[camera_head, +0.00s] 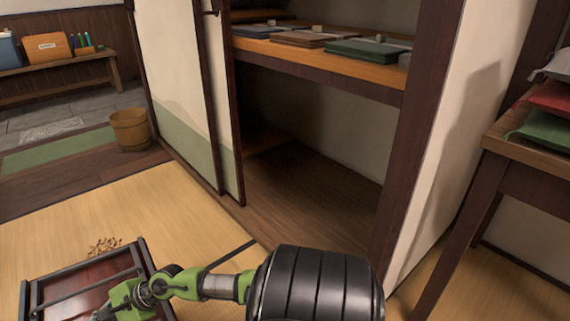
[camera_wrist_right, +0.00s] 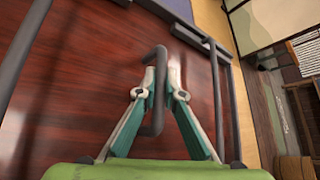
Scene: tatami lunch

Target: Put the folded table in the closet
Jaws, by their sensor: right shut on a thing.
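The folded table (camera_head: 85,274) has a dark red-brown top and dark metal legs. It shows at the bottom left of the head view, partly cut off. In the right wrist view its top (camera_wrist_right: 75,75) fills much of the picture. My right gripper (camera_wrist_right: 164,88) is shut on the table's dark bar handle (camera_wrist_right: 158,118); in the head view it is at the bottom left, over the table. The closet (camera_head: 310,205) stands open in the head view, with an empty lower space under a shelf. My left gripper is not in view.
Sliding panels (camera_head: 180,90) border the closet's left side and a dark post (camera_head: 415,130) its right. Several flat items (camera_head: 365,49) lie on the closet shelf (camera_head: 320,58). A wooden side table (camera_head: 530,155) stands at right. A wooden bucket (camera_head: 130,130) and dry twigs (camera_head: 104,246) are at left.

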